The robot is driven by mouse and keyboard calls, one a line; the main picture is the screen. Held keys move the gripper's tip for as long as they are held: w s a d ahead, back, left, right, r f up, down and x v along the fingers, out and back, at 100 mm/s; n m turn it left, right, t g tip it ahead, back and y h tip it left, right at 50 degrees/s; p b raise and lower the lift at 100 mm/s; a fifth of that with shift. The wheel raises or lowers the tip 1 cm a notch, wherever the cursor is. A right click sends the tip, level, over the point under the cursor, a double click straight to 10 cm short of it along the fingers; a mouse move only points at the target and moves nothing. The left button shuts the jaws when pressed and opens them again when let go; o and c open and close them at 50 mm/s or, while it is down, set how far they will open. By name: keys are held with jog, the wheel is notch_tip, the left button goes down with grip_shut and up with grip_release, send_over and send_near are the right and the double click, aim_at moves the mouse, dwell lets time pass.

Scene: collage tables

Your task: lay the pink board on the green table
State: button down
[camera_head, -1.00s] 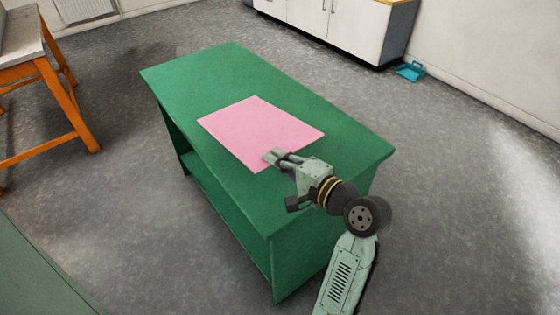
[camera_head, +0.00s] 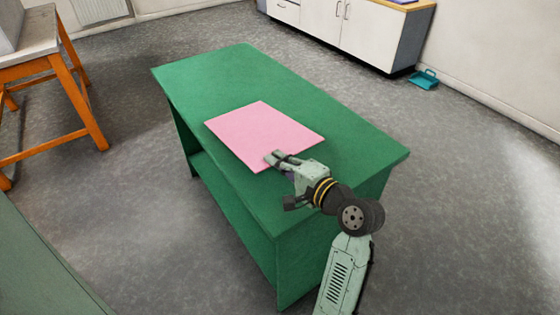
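The pink board (camera_head: 262,132) is a flat, thin sheet, seen over the middle of the green table's top. The green table (camera_head: 215,76) has a flat top, solid ends and a lower shelf. My gripper (camera_head: 274,160) is at the board's near right edge, with its fingers at that edge and apparently shut on it. The lower finger is mostly hidden. The board looks about level. I cannot tell whether it touches the tabletop or hangs a little above it.
An orange-legged table (camera_head: 62,75) stands at the left. A white cabinet (camera_head: 360,38) is along the back wall, with a teal dustpan (camera_head: 424,79) on the floor beside it. A grey-green surface (camera_head: 30,270) fills the lower left corner. Floor around the green table is clear.

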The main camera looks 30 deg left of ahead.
jog(key=shift+w+a+f+b, duration=0.15)
jog(key=shift+a+f+b, duration=0.25)
jog(key=shift+f, duration=0.4)
jog(key=shift+w+a+f+b, duration=0.15)
jog(key=shift+a+f+b, duration=0.2)
jog(key=shift+f, duration=0.45)
jog(key=shift+a, duration=0.1)
jog(key=c, duration=2.3)
grip_release()
jog(key=o, duration=0.6)
jog(key=o, duration=0.7)
jog(key=shift+o, duration=0.2)
jog(key=shift+f, duration=0.2)
